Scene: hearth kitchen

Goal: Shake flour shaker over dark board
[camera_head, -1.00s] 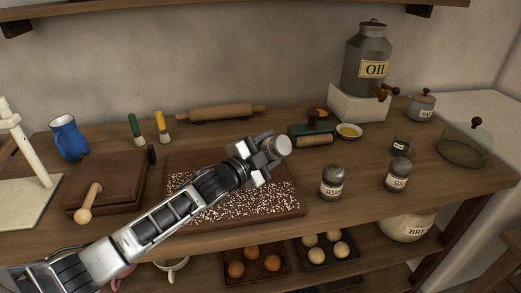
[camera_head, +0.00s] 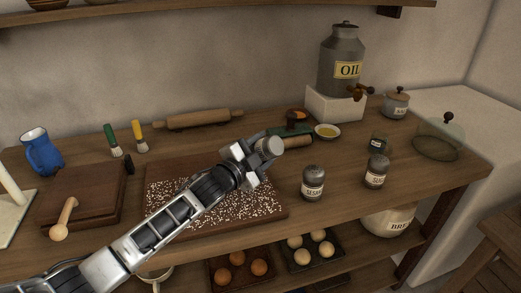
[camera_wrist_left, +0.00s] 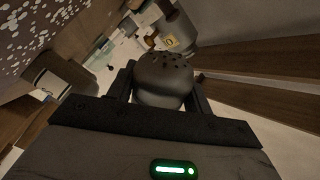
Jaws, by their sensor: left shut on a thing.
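My left gripper (camera_head: 252,159) is shut on the flour shaker (camera_head: 268,147), a grey cylinder with a lighter end. It holds the shaker tilted on its side above the right part of the dark board (camera_head: 278,211). In the left wrist view the shaker (camera_wrist_left: 164,80) sits between the two fingers, its dark holed cap showing. The board's top is scattered with many white specks. My left forearm hides part of the board. My right gripper is not in view.
The sesame shaker (camera_head: 313,184) and another labelled shaker (camera_head: 376,172) stand right of the board. An oil can (camera_head: 341,62) stands at the back right. A rolling pin (camera_head: 198,119) lies behind the board.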

